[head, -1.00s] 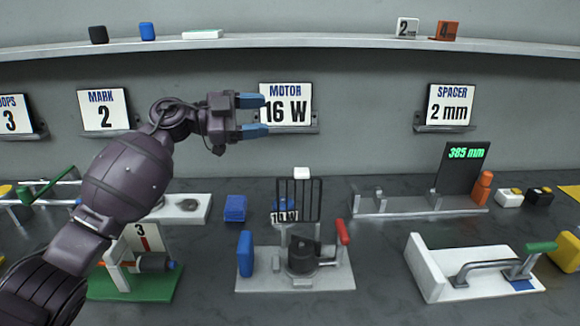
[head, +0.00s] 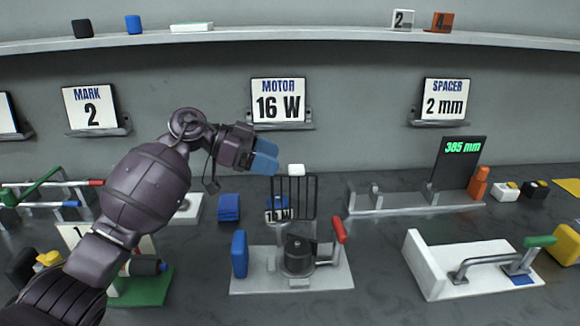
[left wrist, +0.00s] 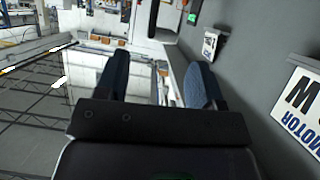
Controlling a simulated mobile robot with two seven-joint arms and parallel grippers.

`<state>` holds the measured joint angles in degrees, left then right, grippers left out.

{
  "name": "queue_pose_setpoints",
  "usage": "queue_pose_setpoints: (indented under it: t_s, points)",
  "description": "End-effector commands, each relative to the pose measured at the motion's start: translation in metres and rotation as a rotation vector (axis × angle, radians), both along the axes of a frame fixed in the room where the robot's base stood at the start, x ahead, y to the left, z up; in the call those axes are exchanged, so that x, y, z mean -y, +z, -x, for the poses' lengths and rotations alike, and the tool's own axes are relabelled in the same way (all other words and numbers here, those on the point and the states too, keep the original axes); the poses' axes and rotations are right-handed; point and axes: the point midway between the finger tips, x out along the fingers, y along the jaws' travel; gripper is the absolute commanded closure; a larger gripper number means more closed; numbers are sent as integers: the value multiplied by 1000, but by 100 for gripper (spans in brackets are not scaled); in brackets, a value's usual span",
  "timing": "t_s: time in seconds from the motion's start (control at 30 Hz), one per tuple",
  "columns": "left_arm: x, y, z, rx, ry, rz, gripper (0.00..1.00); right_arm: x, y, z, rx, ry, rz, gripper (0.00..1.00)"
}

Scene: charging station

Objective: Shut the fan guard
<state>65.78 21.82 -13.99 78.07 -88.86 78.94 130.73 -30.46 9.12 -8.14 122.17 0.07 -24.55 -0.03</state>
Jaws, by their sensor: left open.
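The fan guard (head: 295,199) is a dark barred grille with a white block on its top edge. It stands upright at the back of a light grey base plate, raised behind the dark round motor (head: 298,255). A red-handled crank is on the motor's right and a blue block on its left. My left gripper (head: 264,156) is open and empty, with blue fingertips, above and left of the guard's white top and apart from it. In the left wrist view its two fingers (left wrist: 161,85) are spread with nothing between them. My right gripper is not in view.
A white stand with a green-handled lever (head: 540,242) is to the right. The motor sign (head: 279,100) hangs on the wall behind. The counter in front of the plate looks clear.

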Motion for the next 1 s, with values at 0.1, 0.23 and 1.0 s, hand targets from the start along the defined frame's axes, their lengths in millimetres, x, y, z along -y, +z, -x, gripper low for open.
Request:
queue_pose_setpoints:
  t_s: [0.1, 0.23, 1.0]
  points:
    - [19, -12, 1, -4, -2, 2, 38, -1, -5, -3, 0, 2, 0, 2]
    - [34, -17, 1, -3, -2, 1, 38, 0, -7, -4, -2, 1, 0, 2]
    - [46, -19, 2, 2, 0, 0, 78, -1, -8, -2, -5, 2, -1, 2]
